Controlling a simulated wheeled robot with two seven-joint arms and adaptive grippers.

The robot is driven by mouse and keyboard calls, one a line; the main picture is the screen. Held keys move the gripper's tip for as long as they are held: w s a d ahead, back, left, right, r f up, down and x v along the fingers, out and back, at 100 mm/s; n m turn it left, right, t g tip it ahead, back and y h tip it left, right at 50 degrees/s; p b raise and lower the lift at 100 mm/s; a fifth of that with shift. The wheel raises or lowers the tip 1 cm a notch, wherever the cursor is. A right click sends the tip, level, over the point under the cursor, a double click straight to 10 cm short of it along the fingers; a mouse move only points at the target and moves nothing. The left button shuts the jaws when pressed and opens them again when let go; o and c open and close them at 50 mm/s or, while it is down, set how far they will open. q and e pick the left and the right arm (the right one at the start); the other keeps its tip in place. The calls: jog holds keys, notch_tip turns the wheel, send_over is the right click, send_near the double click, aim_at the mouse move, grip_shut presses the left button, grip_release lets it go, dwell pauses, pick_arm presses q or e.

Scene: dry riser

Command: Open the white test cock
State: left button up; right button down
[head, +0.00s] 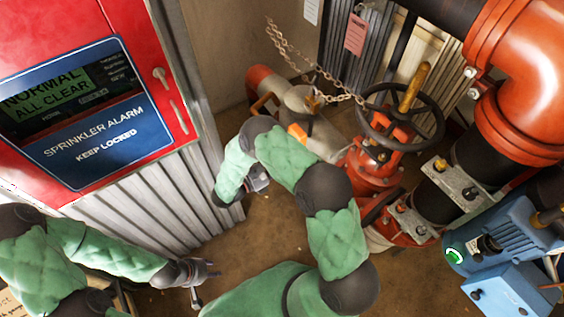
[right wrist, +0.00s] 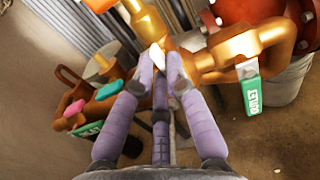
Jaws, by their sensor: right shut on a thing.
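The white test cock (right wrist: 157,54) shows in the right wrist view as a small white lever at the brass valve body, partly hidden by my fingers. My right gripper (right wrist: 161,66) has its two lavender fingers closed around it. Whether the lever lies along or across its cock is hidden. In the head view my right arm bends down beside the red cabinet, and the test cock cannot be made out. My left gripper (head: 204,281) is open and empty, low in front of the corrugated cabinet base.
A green-handled valve (right wrist: 251,92) is right of my fingers. A pink lever (right wrist: 74,108) and another green handle (right wrist: 87,131) are left. The red alarm cabinet (head: 183,75), handwheel (head: 432,108), chain (head: 294,52) and blue pump (head: 512,240) surround the space.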

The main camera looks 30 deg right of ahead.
jog(key=c, duration=1.2)
grip_release()
jog(key=shift+c, duration=0.2)
jog(key=shift+a, duration=0.1)
jog(key=s+a, duration=0.1)
jog(key=a, duration=1)
jog(key=shift+a, duration=0.4)
